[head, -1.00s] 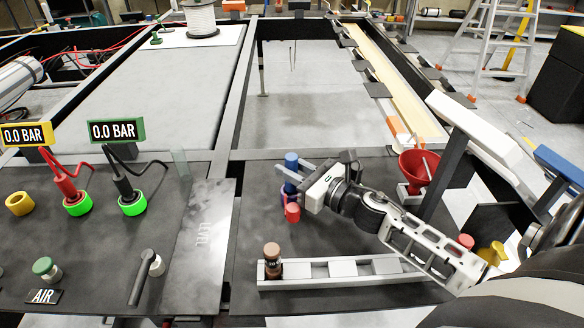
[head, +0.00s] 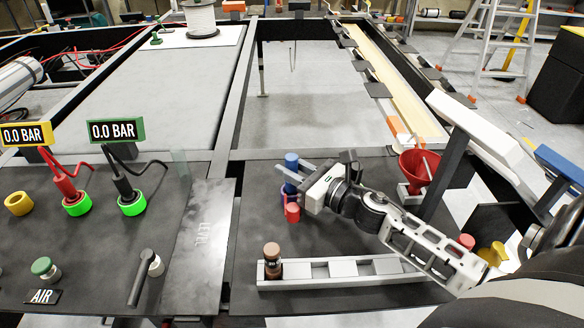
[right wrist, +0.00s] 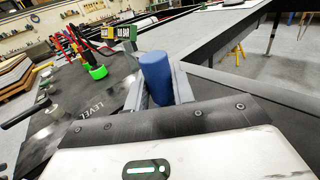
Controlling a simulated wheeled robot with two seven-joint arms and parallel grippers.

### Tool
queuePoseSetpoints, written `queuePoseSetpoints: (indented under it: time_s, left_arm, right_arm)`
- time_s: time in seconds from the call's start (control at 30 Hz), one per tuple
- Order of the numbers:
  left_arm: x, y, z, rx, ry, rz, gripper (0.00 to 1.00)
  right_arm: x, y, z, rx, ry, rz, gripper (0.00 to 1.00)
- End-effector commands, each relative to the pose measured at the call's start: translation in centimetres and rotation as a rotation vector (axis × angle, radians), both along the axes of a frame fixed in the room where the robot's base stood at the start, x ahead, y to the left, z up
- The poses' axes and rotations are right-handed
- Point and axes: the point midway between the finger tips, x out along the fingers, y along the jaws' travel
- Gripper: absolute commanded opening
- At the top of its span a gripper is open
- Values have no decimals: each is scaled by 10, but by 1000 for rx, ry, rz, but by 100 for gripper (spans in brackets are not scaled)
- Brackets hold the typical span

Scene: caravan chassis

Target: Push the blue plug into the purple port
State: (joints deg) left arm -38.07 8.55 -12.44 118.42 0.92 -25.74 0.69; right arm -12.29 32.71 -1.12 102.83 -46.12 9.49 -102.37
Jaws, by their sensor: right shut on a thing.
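The blue plug (head: 291,160) stands upright on the right panel, with its top above my right gripper's fingers. My right gripper (head: 289,178) comes in from the right and is shut on the plug. In the right wrist view the blue plug (right wrist: 155,75) sits between the two grey fingers. The purple port (head: 287,198) shows only as a small strip low under the plug, mostly hidden by the gripper and a red cylinder. How deep the plug sits in it cannot be told. My left gripper is not in view.
The red cylinder (head: 292,212) stands close in front of the gripper. A white rack (head: 335,272) with a brown plug (head: 272,254) lies nearer. A red funnel (head: 418,168) stands to the right. The left panel carries red and black plugs in green-ringed ports.

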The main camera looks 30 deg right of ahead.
Motion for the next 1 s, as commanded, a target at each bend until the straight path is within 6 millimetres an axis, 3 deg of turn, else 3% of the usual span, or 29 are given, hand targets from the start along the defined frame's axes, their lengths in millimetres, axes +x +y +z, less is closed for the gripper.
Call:
queuePoseSetpoints:
  time_s: [0.03,0.17,1.0]
  left_arm:
    - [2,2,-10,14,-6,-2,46]
    - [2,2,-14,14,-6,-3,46]
    - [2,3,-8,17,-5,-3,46]
  right_arm:
    - [0,0,-4,0,-1,0,1]
    - [0,0,-8,0,-1,0,1]
    - [0,0,0,0,-1,0,1]
